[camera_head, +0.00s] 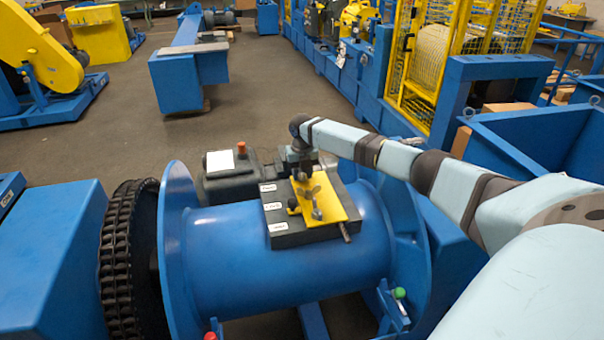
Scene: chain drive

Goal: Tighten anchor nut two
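A dark block (290,238) with a yellow plate (340,204) on top sits on the blue drum (240,255). Small grey metal fasteners (316,213) stand on the yellow plate, one of them wing-shaped. I cannot tell which is anchor nut two. White labels (268,187) run along the block's left side, too small to read. My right gripper (301,172) points down at the far end of the block, just behind the fasteners. Its fingertips are small and partly hidden, so I cannot tell whether it touches or holds anything. My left gripper is not in view.
A dark box (232,180) with a white top patch and a red button stands behind the drum. A thick black chain (118,260) hangs at the drum's left. Blue flanges (176,240) bound the drum. A blue bin (540,140) stands at right. Open floor (130,130) lies behind.

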